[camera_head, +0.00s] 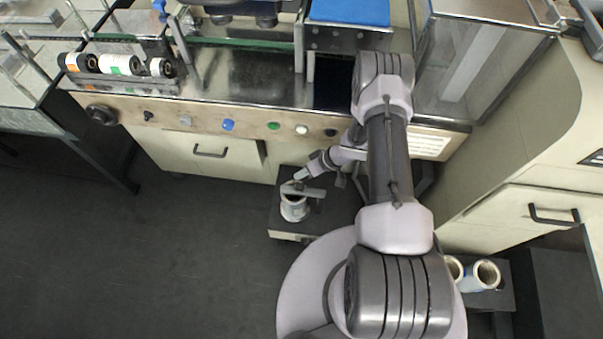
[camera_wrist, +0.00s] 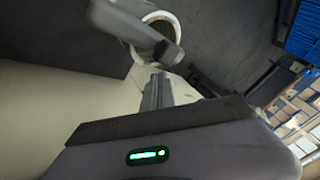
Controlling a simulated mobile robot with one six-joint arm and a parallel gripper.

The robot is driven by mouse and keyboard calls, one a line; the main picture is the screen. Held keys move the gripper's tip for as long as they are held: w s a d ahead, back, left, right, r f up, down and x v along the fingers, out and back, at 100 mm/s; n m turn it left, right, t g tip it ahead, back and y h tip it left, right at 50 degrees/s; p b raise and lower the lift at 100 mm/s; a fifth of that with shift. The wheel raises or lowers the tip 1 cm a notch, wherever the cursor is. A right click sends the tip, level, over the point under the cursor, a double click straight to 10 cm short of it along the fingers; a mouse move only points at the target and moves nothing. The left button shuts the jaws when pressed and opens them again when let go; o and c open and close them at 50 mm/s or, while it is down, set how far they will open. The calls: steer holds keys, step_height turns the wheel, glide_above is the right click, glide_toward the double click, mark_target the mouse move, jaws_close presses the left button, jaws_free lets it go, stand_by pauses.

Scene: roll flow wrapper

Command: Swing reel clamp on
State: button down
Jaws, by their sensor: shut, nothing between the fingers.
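A white reel (camera_head: 295,209) sits on a low dark stand at the machine's foot. The grey clamp arm (camera_head: 306,192) lies across the top of the reel. In the wrist view the clamp arm (camera_wrist: 127,30) shows as a grey bar with a dark end, crossing in front of the round reel (camera_wrist: 165,20). My gripper (camera_head: 298,176) is just above and behind the clamp arm in the head view. In the wrist view its fingers (camera_wrist: 157,80) are together and empty, close to the clamp's dark end. I cannot tell whether they touch it.
The stand (camera_head: 285,236) carries the reel. The machine's front panel with knobs and buttons (camera_head: 229,125) rises behind it. Several small rolls (camera_head: 118,65) lie on the machine's top at left. Two more reels (camera_head: 484,275) stand at lower right. The floor (camera_head: 150,260) at left is clear.

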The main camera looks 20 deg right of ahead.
steer(key=p+v, duration=0.3)
steer(key=v, duration=0.4)
steer(key=shift+d+r, duration=0.15)
steer(key=shift+r, duration=0.05)
steer(key=shift+s, duration=0.15)
